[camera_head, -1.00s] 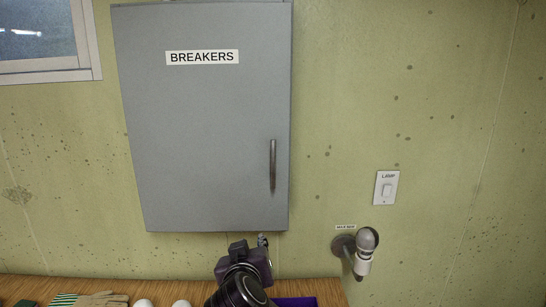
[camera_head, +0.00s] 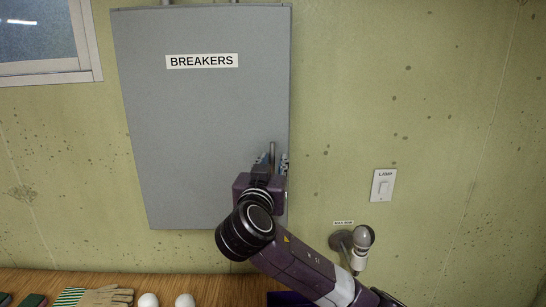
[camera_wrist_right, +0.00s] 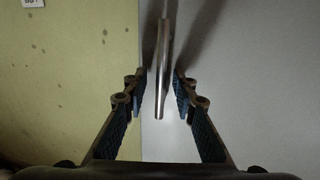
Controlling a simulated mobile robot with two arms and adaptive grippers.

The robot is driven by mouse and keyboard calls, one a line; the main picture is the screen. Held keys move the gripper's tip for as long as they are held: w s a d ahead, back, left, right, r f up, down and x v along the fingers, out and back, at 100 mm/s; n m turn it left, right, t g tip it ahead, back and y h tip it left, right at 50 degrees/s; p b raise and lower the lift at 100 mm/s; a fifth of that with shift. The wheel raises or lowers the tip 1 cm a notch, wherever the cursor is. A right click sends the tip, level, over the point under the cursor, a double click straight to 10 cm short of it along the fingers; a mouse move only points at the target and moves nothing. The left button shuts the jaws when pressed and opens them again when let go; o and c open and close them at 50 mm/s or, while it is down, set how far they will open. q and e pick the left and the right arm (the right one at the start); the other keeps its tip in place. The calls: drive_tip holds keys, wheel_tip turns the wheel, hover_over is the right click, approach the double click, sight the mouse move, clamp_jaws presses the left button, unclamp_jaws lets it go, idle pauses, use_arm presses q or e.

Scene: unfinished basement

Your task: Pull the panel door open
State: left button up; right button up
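The grey panel door (camera_head: 190,120), labelled BREAKERS, is shut on the wall. Its vertical metal handle (camera_head: 273,150) is near the right edge; its lower part is hidden behind my gripper in the head view. My right gripper (camera_head: 272,160) is in front of the handle. In the right wrist view the fingers (camera_wrist_right: 159,95) are open on either side of the handle (camera_wrist_right: 162,70), with gaps visible on both sides. The left gripper is not in view.
A lamp switch (camera_head: 383,185) and a bulb in a wall socket (camera_head: 362,240) are to the right of the panel. A wooden surface (camera_head: 205,283) below holds a glove (camera_head: 105,297) and white round objects (camera_head: 148,300). A window (camera_head: 40,40) is at upper left.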

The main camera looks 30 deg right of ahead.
drive_tip(key=shift+w+d, duration=0.1)
drive_tip(key=shift+w, duration=0.05)
drive_tip(key=shift+c, duration=0.2)
clamp_jaws()
